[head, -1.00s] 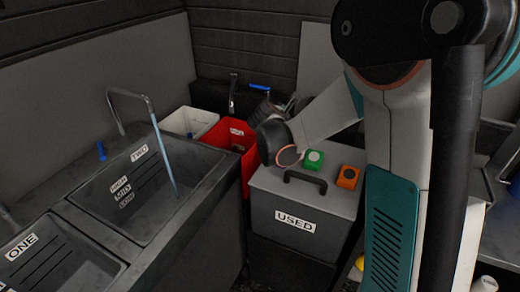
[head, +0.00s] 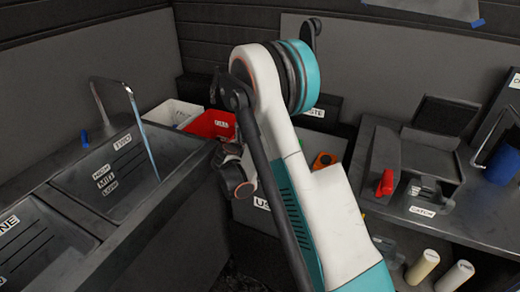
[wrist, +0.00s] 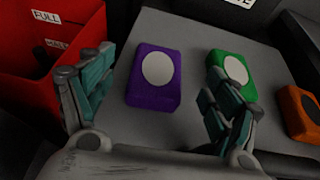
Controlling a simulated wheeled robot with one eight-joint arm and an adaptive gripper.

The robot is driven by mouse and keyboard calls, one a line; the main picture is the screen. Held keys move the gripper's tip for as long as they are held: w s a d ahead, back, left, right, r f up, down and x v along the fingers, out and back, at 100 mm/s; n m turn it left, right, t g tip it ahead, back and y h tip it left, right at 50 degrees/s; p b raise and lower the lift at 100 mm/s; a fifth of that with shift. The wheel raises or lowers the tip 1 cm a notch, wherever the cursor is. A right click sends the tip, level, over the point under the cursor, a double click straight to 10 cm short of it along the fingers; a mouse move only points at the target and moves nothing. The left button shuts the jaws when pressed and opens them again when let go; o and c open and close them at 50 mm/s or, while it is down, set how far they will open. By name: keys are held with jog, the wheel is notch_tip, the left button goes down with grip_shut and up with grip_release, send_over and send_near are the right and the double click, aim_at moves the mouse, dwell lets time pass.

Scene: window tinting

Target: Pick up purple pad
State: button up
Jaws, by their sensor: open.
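The purple pad (wrist: 150,98), with a white disc on it, lies on the lid of the grey box (wrist: 192,30) in the wrist view. My gripper (wrist: 160,70) is open, with one finger left of the purple pad and one to its right. The right finger overlaps the near edge of the green pad (wrist: 240,62). No finger appears to touch the purple pad; the height gap is hard to judge. In the head view my arm hides the purple pad, and my gripper (head: 232,180) shows only partly beside the box.
An orange pad (wrist: 298,108) lies farther right on the lid. A red bin (wrist: 50,62) labelled FULL stands close left of the box. In the head view, the sink (head: 120,170) is at left and a counter (head: 400,212) with tools at right.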

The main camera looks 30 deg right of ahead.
jog(key=shift+b+x, duration=1.1)
jog(key=shift+x, duration=2.75)
jog(key=shift+s+a+f, duration=0.1)
jog(key=c, duration=1.2)
